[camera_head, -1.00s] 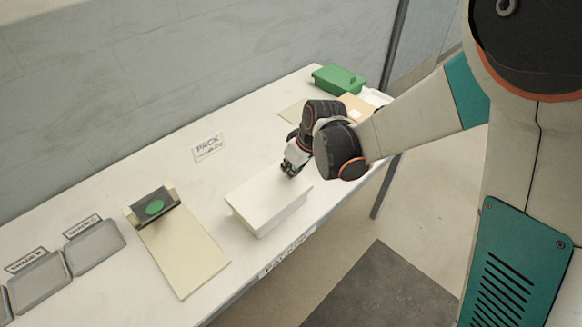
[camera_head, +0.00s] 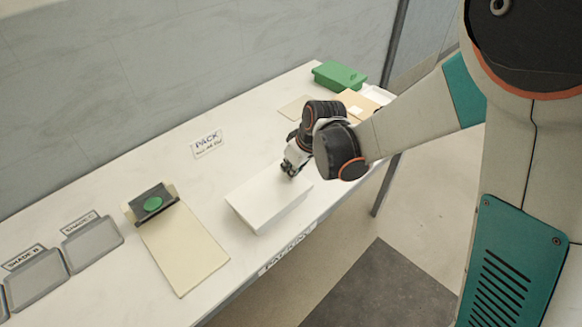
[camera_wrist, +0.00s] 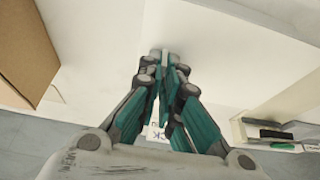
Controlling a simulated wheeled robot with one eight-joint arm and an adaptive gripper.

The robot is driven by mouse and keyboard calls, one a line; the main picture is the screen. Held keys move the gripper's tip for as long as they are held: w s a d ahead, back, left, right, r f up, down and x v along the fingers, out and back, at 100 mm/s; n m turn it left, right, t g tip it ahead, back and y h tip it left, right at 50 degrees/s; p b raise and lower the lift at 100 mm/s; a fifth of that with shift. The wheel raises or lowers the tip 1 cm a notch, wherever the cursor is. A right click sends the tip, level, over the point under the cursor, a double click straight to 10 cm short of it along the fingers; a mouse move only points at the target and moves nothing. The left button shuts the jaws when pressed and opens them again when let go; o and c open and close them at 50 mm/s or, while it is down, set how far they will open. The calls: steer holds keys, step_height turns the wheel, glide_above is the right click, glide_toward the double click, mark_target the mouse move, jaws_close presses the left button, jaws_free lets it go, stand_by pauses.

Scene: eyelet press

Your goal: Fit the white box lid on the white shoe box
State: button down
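The white shoe box (camera_head: 284,213) stands on the table near its front edge. The white box lid (camera_head: 268,195) lies over its top; whether it is fully seated all round cannot be told. My gripper (camera_head: 289,170) is at the box's far right end, its tips at or just above the lid's edge. In the wrist view my gripper (camera_wrist: 168,58) has its fingers drawn together, with the tips against or just over the broad white lid surface (camera_wrist: 230,60). No held object is clear between them.
A tan board with a green disc (camera_head: 180,245) lies left of the box, and grey shade trays (camera_head: 92,243) lie farther left. A PACK sign (camera_head: 207,144) is behind. A green box (camera_head: 340,76) and a cardboard piece (camera_head: 357,104) are at the far right end.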

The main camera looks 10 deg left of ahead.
steer(key=c, duration=1.7)
jaws_free()
steer(key=shift+r, duration=0.1)
steer(key=v, duration=0.7)
steer(key=shift+d+r, duration=0.15)
